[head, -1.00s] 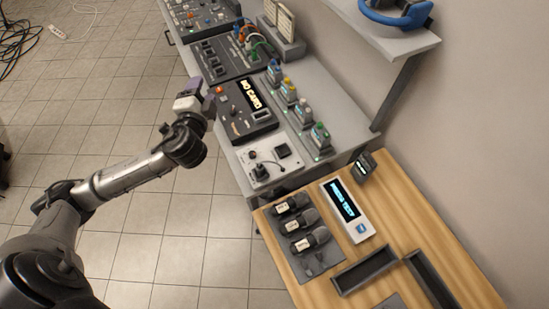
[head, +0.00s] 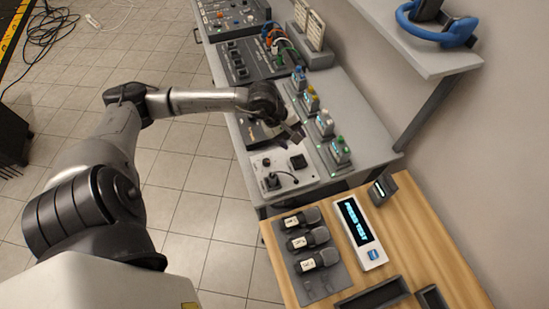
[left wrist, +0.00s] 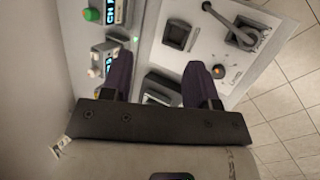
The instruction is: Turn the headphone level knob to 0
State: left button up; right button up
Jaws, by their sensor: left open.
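I cannot read a headphone label, so I cannot tell surely which part is the level knob. My left gripper (head: 293,132) is above the bench, just beyond the panel, its purple-tipped fingers (left wrist: 158,78) apart and nothing seen between them. The arm hides most of the dark recorder (head: 258,136). My right gripper is not in view.
Small units with coloured caps (head: 325,122) stand in a row right of the gripper. A wooden table (head: 410,230) holds microphones (head: 305,240) and a display unit (head: 360,230). A shelf (head: 425,55) with blue headphones (head: 440,28) overhangs at the right.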

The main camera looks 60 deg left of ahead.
aim_at(266, 161)
pick_arm(q)
jog(key=s+a+f+m+g+y, duration=0.2)
jog(key=s+a+m+g+y, duration=0.2)
jog(key=s+a+m, duration=0.15)
jog(key=shift+m+g, duration=0.3)
jog(key=shift+m, duration=0.45)
jog(key=f, duration=1.4)
jog(key=shift+s+d, duration=0.15)
jog(key=shift+s, duration=0.25)
jog(key=shift+b, duration=0.3)
jog(key=c, duration=0.9)
